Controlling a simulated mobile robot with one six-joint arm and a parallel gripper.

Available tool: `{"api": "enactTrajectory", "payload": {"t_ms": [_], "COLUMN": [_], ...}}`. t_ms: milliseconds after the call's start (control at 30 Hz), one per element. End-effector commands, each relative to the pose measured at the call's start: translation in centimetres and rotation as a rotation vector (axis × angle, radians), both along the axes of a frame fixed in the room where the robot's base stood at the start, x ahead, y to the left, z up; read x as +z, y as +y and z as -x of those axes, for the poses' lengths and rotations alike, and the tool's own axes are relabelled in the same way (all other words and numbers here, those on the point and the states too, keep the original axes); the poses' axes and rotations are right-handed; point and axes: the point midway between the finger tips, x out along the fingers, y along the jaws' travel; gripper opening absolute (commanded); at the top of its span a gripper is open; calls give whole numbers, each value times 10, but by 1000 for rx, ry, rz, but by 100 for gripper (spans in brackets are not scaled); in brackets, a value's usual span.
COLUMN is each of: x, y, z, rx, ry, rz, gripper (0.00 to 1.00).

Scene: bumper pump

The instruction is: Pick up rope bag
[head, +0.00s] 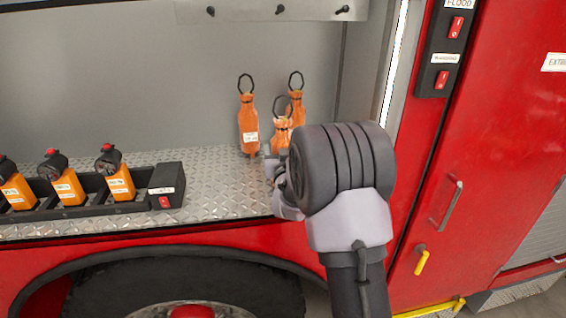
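Three orange rope bags with dark loops on top stand close together on the metal shelf (215,190) of the red truck. The left rope bag (248,130) has a white label and stands clear of the arm. The back right rope bag (297,103) is partly covered by the front rope bag (282,130), whose lower part is hidden behind my arm. My gripper (273,168) is at the lower part of the front bag. My wrist hides most of the fingers, so I cannot tell whether they grip it.
A black charger rack (140,204) with several orange lights is at the left of the shelf. Hooks (280,10) hang above. Bare shelf lies between rack and bags.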

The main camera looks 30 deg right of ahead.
Motion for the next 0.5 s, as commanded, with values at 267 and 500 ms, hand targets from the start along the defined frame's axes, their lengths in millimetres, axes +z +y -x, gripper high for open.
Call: {"api": "enactTrajectory", "payload": {"t_ms": [267, 500], "x": [1, 8], "y": [0, 0], "z": [0, 0], "rx": [0, 0], "ry": [-3, -4], "rz": [1, 3], "gripper": [0, 0]}}
